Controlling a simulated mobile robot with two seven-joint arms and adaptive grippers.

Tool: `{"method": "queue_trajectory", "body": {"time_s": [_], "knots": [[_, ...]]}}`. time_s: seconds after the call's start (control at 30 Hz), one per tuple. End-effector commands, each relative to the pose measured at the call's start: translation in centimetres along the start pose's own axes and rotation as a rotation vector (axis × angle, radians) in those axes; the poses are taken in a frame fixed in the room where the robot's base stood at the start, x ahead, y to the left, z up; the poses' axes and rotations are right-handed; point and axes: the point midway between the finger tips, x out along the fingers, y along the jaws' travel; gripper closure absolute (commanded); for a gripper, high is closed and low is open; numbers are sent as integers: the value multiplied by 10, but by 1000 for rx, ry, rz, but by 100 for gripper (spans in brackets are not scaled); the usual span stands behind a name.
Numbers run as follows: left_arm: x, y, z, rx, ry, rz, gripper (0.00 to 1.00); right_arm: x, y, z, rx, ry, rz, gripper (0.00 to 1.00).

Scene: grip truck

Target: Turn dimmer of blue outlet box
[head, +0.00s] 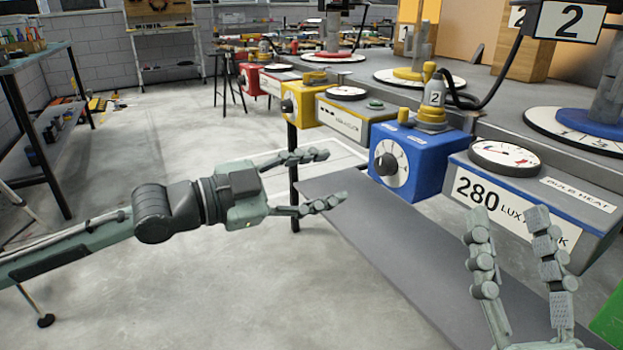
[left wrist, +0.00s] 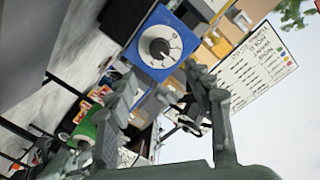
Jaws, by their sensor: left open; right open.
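The blue outlet box (head: 424,158) sits at the bench's front edge, right of centre in the head view. Its black dimmer knob (head: 386,164) is on a white dial on its front face. The box (left wrist: 142,62) and knob (left wrist: 159,49) also show in the left wrist view, above the fingers. My left gripper (head: 337,178) is open and empty, left of the knob and apart from it. My right gripper (head: 510,222) is open, at the lower right in front of the grey meter box (head: 545,200).
A yellow outlet box (head: 298,103) and a red one (head: 250,78) stand farther along the bench. A grey shelf (head: 400,235) runs below the boxes. The meter box beside the blue box reads 280 lux. The floor at left is mostly clear.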

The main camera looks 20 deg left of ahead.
Motion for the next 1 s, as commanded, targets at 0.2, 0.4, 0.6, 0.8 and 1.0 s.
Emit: {"method": "queue_trajectory", "body": {"time_s": [0.2,0.4,0.6,0.8,1.0], "knots": [[-16,1,1,1,-2,2,48,0,0,0,0,0,0,53],[-18,0,0,0,2,1,48,0,0,0,0,1,0,53],[-17,0,0,0,1,0,48,0,0,0,0,1,0,53],[-14,12,-4,-34,36,-9,48,0,0,0,0,0,0,53],[-5,60,-37,-212,226,-109,48,0,0,0,0,0,0,53]]}}
